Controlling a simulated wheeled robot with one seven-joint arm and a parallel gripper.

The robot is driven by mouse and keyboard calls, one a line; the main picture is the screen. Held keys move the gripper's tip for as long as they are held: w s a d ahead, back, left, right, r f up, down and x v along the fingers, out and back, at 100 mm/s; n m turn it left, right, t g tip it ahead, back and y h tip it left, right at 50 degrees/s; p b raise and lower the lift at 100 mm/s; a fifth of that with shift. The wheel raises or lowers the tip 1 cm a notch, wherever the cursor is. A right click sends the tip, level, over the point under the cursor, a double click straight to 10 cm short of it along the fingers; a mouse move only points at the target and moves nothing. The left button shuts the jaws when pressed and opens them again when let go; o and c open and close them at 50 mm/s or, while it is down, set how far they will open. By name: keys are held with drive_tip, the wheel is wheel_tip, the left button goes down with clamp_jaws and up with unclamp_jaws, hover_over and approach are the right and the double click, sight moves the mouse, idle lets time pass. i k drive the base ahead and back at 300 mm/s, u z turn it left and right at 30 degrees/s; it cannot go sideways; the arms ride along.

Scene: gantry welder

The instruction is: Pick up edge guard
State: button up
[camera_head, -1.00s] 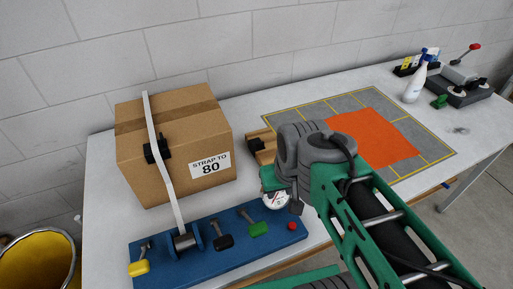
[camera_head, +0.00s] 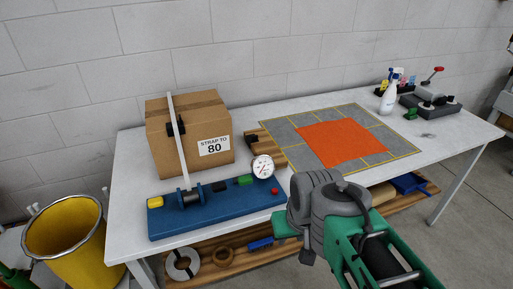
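I cannot tell for certain which thing is the edge guard. A small black piece (camera_head: 176,129) sits on the pale strap (camera_head: 178,148) at the front face of a cardboard box (camera_head: 165,150) marked "STRAP TO 80". A brown block-like piece (camera_head: 263,146) lies on the table to the right of the box, partly hidden behind the dial gauge (camera_head: 263,166). My green and grey arm reaches up from the lower right, in front of the table edge. My gripper itself does not show.
A blue tensioner base (camera_head: 215,213) with yellow, black and green handles stands before the box. An orange sheet (camera_head: 340,143) lies on a grey mat (camera_head: 285,130). A spray bottle (camera_head: 388,98) stands far right. A yellow bin (camera_head: 75,240) is left; rolls (camera_head: 183,264) lie on a lower shelf.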

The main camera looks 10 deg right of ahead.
sight(249, 139)
drive_tip(key=z, duration=0.85)
drive_tip(key=i, duration=0.7)
drive_tip(key=u, duration=1.05)
